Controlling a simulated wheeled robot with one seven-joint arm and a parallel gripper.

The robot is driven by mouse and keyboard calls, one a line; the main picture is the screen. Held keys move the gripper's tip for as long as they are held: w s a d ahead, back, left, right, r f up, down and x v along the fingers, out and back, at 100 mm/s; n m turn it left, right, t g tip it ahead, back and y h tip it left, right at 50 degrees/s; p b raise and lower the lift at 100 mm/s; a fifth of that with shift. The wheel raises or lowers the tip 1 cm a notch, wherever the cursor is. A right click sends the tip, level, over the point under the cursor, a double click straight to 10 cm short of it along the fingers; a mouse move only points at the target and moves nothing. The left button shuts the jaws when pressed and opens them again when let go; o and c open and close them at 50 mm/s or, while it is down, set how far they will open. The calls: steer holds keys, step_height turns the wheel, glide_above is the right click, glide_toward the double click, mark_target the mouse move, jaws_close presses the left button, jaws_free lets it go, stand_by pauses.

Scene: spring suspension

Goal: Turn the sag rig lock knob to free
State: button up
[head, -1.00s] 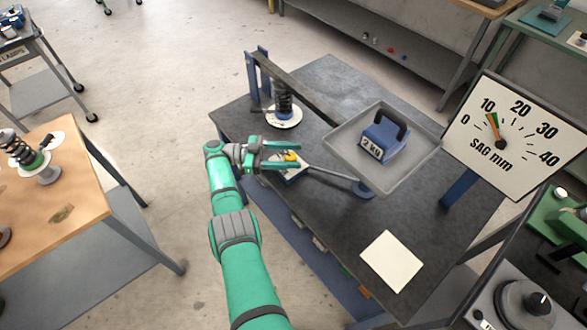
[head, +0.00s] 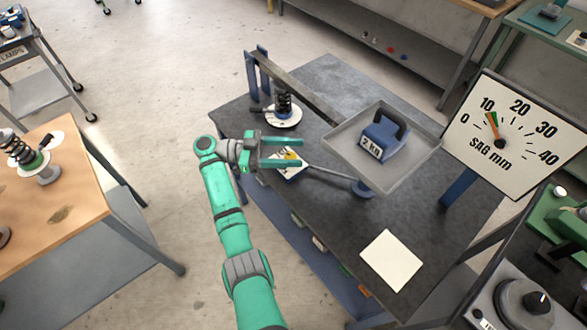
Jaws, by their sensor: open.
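The sag rig has a long dark beam (head: 300,92) and a grey tray (head: 345,157) bearing a blue 2 kg weight (head: 386,138). A spring (head: 283,104) stands on a white disc under the beam. A small white plate (head: 290,175) with a yellow part (head: 290,155), apparently the lock knob, lies at the bench's left edge. My gripper (head: 303,152) is open. Its green fingers lie above and below the yellow part in the picture and partly hide it. I cannot tell whether they touch it or which way the knob points.
A gauge marked SAG mm (head: 515,135) has its needle near 10. A blank cream sheet (head: 392,260) lies on the dark bench (head: 330,215). Another black knob (head: 538,303) is at lower right.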

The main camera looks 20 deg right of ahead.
steer(key=s+a+r, duration=0.2)
steer(key=s+r, duration=0.2)
steer(key=s, duration=0.4)
steer(key=shift+s+a, duration=0.3)
steer(key=shift+s, duration=0.05)
